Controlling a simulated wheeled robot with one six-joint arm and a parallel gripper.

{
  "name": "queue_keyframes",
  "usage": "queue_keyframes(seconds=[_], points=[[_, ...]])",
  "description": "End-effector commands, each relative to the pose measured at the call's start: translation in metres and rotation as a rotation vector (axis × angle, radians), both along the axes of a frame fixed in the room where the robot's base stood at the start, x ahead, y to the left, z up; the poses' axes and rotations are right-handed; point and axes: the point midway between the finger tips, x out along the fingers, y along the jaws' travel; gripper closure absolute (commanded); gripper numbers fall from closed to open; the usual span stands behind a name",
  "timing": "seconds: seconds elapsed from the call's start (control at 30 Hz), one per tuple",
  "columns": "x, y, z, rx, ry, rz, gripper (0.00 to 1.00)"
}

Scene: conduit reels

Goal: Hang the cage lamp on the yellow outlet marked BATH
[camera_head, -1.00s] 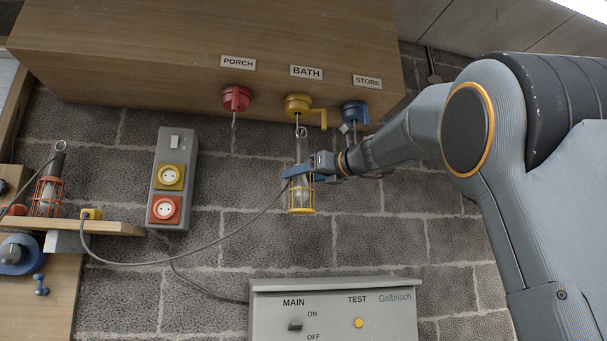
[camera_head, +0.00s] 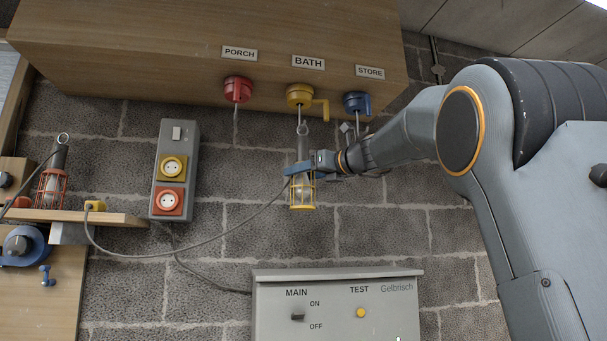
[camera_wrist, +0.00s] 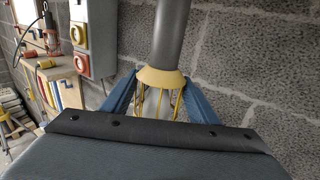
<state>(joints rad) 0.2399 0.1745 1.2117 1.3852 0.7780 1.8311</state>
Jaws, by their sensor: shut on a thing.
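The yellow outlet (camera_head: 300,95) under the BATH label (camera_head: 308,63) has a thin hook or rod hanging below it and a lever at its right. My gripper (camera_head: 298,169) is shut on the cage lamp (camera_head: 303,192), which has a grey handle, a ring on top and a yellow cage. The lamp is upright right under the yellow outlet, its ring (camera_head: 302,129) at the lower end of the rod. I cannot tell whether the ring is on the hook. In the wrist view the blue fingers flank the yellow cage (camera_wrist: 160,79); the ring is out of that view.
A red outlet (camera_head: 238,90) and a blue outlet (camera_head: 356,103) flank the yellow one. A second lamp with a red cage (camera_head: 51,186) stands on the shelf (camera_head: 112,217) at left. A grey socket box (camera_head: 175,130) is on the wall. A cable runs from the lamp toward the shelf.

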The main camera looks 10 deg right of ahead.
Motion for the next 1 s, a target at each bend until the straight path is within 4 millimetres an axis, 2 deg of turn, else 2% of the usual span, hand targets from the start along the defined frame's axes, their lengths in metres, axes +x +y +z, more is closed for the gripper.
queue_keyframes(seconds=[0.03, 0.27, 0.3, 0.4, 0.77, 1.0], points=[[0.002, 0.001, -0.005, -0.003, 0.007, 0.003, 0.75], [0.002, 0.001, -0.006, -0.004, 0.008, 0.003, 0.75], [0.002, 0.001, -0.006, -0.004, 0.009, 0.003, 0.42], [0.002, 0.001, -0.006, -0.004, 0.008, 0.003, 0.26], [-0.002, -0.002, -0.004, -0.002, 0.004, 0.001, 0.24], [-0.032, -0.02, -0.004, -0.003, 0.003, -0.001, 0.24]])
